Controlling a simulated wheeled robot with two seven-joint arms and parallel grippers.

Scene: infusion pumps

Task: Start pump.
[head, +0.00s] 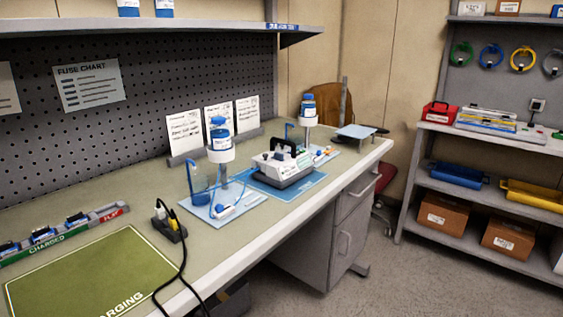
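A white and grey pump (283,162) with a black carry handle stands on a blue mat (262,186) on the workbench. A blue-capped bottle in a white holder (220,146) stands left of it, above a pale blue board (199,211) with tubing. A second blue-capped bottle (308,108) on a stand is behind the pump to the right. The pump's buttons and display are too small to read. Neither of my grippers shows in the head view.
A green charging mat (95,275) and a charged/flat battery rack (62,237) lie at the left. A power strip (171,228) with black cables sits near the bench's front edge. An overhead shelf (150,23) spans the back. Shelving (480,140) stands right, beyond open floor.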

